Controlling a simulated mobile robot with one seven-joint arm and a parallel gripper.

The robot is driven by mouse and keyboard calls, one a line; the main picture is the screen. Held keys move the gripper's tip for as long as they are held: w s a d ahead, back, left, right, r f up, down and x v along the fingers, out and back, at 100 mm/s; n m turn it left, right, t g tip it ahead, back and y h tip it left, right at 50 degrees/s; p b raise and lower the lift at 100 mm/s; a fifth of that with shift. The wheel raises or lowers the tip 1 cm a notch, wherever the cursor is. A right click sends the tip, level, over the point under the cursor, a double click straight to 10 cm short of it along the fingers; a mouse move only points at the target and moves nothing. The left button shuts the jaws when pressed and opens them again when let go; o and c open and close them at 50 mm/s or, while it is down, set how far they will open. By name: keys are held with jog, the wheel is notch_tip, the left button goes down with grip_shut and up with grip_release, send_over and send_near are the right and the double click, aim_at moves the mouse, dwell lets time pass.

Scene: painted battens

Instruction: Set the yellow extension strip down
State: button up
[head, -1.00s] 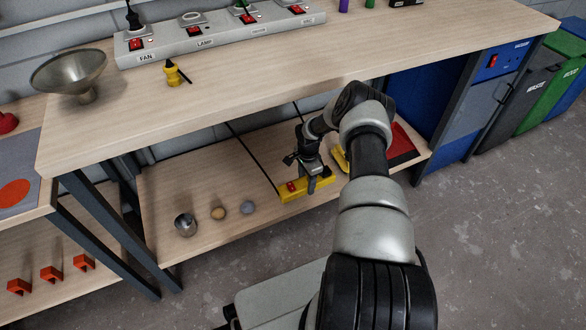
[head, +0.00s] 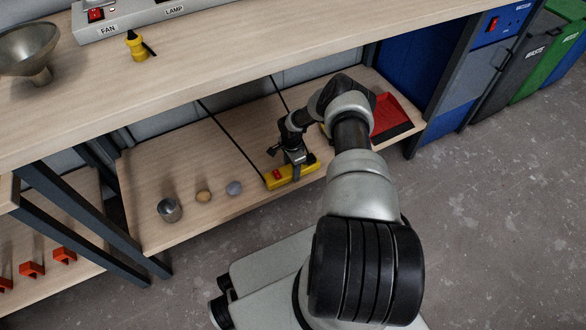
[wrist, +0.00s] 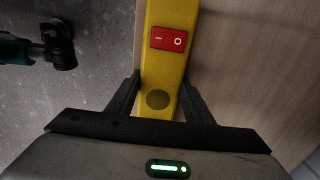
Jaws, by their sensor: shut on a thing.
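The yellow extension strip (head: 304,172) with a red switch is at the front part of the lower shelf (head: 160,180). My gripper (head: 293,164) is above it, with its fingers down on the strip. In the wrist view, the yellow strip (wrist: 164,75) runs between the two dark fingers of my gripper (wrist: 163,92), which are shut across its width. The red rocker switch (wrist: 169,38) faces up. The strip looks level and at or just over the shelf's front edge; I cannot tell if its underside touches the wood.
A red dustpan (head: 390,115) lies to the right. Black cords (head: 232,140) cross the shelf behind. The worktop (head: 230,75) overhangs the back.

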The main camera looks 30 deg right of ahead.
jog(key=shift+w+r, duration=0.1)
jog(key=shift+f, duration=0.2)
jog(key=o, duration=1.4)
notch_tip(320, 180, up, 7)
jog(key=p, duration=0.2)
jog(key=shift+r+p, duration=0.15)
jog(key=shift+p, duration=0.25)
jog(key=shift+r, duration=0.25)
